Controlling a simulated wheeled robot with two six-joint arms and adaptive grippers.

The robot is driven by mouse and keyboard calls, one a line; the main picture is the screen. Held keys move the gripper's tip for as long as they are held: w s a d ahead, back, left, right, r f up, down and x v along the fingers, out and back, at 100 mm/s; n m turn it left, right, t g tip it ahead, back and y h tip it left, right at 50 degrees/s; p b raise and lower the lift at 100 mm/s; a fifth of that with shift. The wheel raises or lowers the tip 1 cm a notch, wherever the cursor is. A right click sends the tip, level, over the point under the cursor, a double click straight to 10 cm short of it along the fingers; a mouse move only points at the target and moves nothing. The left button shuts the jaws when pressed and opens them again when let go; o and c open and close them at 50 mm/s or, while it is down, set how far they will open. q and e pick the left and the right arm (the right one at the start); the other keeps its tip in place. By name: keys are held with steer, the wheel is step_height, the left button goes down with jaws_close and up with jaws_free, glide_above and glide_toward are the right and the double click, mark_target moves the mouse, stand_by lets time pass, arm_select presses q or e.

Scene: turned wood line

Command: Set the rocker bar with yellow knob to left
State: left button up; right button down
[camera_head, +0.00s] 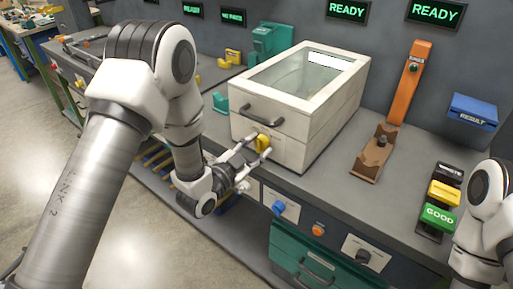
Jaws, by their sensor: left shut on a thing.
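The yellow knob (263,143) shows in the head view at the lower front of the white glass-topped box, close to the bench's front edge. My left gripper (254,157) reaches it from the lower left, and its fingers are closed at the knob. The fingers cover most of the rocker bar, so its tilt cannot be told. My right gripper is out of view; only part of my right arm shows at the right edge.
The white box (291,121) with a dark handle (262,112) stands just behind the knob. A blue knob (279,208) and an orange button (318,230) are on the front panel to the right. Green drawers (290,250) sit below.

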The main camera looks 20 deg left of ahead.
arm_select(q)
steer(key=shift+f+n+b, duration=0.1)
steer(key=shift+n+b, duration=0.2)
steer(key=shift+n, duration=3.7)
steer(key=o, duration=1.1)
steer(key=shift+o, duration=0.2)
steer(key=shift+s, duration=0.1)
steer(key=v, duration=0.7)
steer(key=shift+s, duration=0.15)
